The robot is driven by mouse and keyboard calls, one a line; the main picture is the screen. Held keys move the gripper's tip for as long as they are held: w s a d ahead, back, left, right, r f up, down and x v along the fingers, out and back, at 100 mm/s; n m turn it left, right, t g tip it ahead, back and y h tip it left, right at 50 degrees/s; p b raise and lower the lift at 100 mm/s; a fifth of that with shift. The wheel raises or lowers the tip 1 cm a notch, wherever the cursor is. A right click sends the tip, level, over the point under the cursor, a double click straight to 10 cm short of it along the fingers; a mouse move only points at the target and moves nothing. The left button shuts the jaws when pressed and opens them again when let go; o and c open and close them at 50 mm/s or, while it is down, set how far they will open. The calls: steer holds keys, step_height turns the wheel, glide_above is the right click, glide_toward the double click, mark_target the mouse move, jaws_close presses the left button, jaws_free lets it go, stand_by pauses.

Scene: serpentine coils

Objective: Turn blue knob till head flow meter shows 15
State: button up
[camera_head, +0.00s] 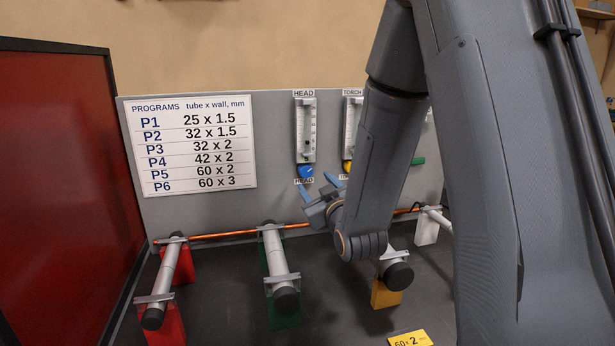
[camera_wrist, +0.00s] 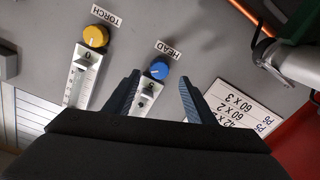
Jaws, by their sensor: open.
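The blue knob (camera_head: 306,171) sits under the HEAD flow meter (camera_head: 305,130) on the grey upright panel. In the wrist view the blue knob (camera_wrist: 159,70) lies between and beyond my open fingertips, with the HEAD label beside it. The lower part of the HEAD flow meter (camera_wrist: 147,92) shows there too, the rest hidden by my gripper. The float reading is too small to tell. My gripper (camera_head: 321,189) is open and empty, just right of and below the blue knob in the head view; in the wrist view its fingers (camera_wrist: 160,88) point at the panel, apart from the knob.
The yellow TORCH knob (camera_wrist: 95,36) and TORCH flow meter (camera_wrist: 80,80) are beside the HEAD ones. A programs sign (camera_head: 191,145) hangs on the panel's left. Below, a copper tube (camera_head: 215,235) runs across grey rollers on red, green and yellow blocks. A red panel (camera_head: 60,180) stands left.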

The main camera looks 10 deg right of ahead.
mark_target(307, 173)
steer(key=shift+w+a+r+p, duration=0.1)
steer(key=shift+w+p, duration=0.5)
steer(key=shift+w, duration=1.35)
steer(key=shift+w+a+p, duration=0.1)
steer(key=shift+w+p, duration=0.45)
steer(key=shift+w, duration=1.35)
steer(key=c, duration=1)
steer(key=shift+c, duration=0.2)
steer(key=m+b, duration=0.2)
steer(key=m, duration=0.1)
steer(key=shift+m+b, duration=0.3)
steer(key=shift+b, duration=0.1)
steer(key=m+b, duration=0.3)
steer(key=m, duration=0.2)
steer(key=shift+a+t, duration=0.1)
steer(key=shift+t, duration=0.2)
steer(key=shift+m, duration=0.3)
